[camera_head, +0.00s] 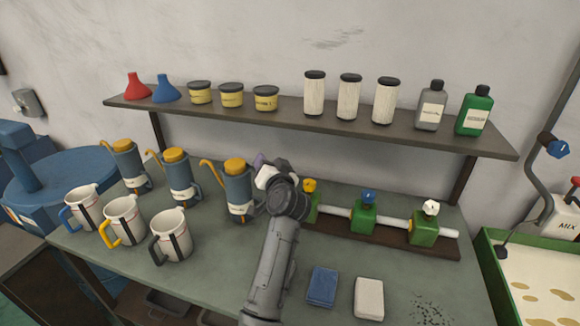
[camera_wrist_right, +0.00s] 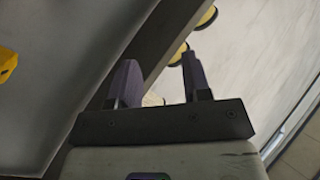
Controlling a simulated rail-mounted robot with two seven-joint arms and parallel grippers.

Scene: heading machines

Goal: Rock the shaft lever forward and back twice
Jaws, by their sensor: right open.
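A white horizontal shaft (camera_head: 391,222) runs through several green blocks on a dark base at the right of the bench. The blocks carry a yellow knob (camera_head: 309,186), a blue knob (camera_head: 368,196) and a white knob (camera_head: 431,207). No part is marked as the shaft lever. My right gripper (camera_head: 259,162) is raised over the bench beside the right-hand oil can, left of the yellow knob. My arm hides the shaft's left end. In the wrist view the two purple fingers (camera_wrist_right: 160,82) are apart with nothing between them. My left gripper is out of view.
Blue-grey cans (camera_head: 178,180) and white mugs (camera_head: 125,222) stand on the left. A shelf (camera_head: 290,126) with jars and bottles crosses behind. A blue block (camera_head: 322,287) and white block (camera_head: 369,298) lie in front. A crank with a blue knob (camera_head: 553,145) stands right, beside a green-rimmed tray (camera_head: 491,259).

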